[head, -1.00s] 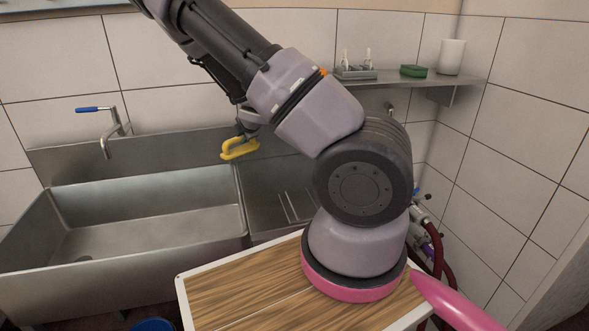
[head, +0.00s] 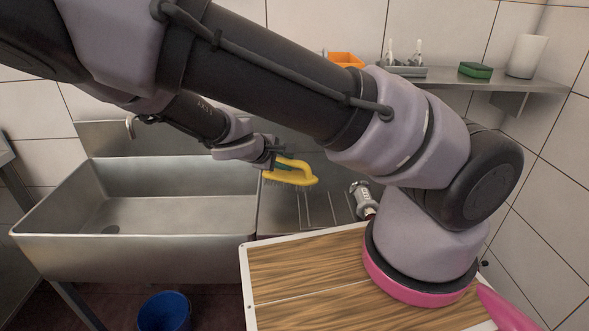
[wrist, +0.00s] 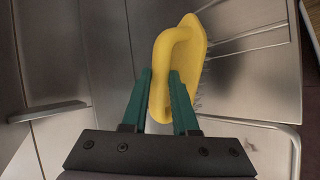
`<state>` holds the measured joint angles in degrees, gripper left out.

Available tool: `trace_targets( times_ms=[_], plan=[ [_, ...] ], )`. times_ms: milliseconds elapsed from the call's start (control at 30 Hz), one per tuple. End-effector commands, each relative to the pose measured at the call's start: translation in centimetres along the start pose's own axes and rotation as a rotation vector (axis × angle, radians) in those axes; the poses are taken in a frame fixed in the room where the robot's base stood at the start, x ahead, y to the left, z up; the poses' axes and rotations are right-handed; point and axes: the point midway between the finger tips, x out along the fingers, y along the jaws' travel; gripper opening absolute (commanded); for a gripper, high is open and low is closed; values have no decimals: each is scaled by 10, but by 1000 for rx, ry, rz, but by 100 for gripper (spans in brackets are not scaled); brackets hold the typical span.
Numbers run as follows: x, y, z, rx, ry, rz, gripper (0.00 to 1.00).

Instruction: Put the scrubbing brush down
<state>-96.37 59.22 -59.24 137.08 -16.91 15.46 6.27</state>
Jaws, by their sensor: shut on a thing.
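The yellow scrubbing brush (head: 292,171) has a looped handle and pale bristles that point down in the head view. My gripper (head: 273,163) is shut on its handle. In the wrist view, the brush (wrist: 195,50) shows between the green fingers of my gripper (wrist: 160,85), with the handle loop between them. The brush is over the ribbed steel drainboard (head: 285,222), right of the sink basin. I cannot tell whether the bristles touch the steel.
The deep sink basin (head: 50,213) is left of the drainboard and looks empty. A metal spray head (head: 361,194) is at the drainboard's right. A wall shelf (head: 500,83) holds a green sponge (head: 475,70) and a white cup (head: 527,56). A blue bucket (head: 164,312) is on the floor.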

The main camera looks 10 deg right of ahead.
Motion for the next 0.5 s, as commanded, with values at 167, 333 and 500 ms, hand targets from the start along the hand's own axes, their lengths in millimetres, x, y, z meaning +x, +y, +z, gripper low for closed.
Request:
trace_targets(
  times_ms=[167, 333, 500],
  plan=[
    [-15, -6, 10, 39, -47, -9, 0],
    [4, 13, -2, 48, -57, -10, 0],
    [34, 42, -25, 47, -56, -10, 0]
  ],
)
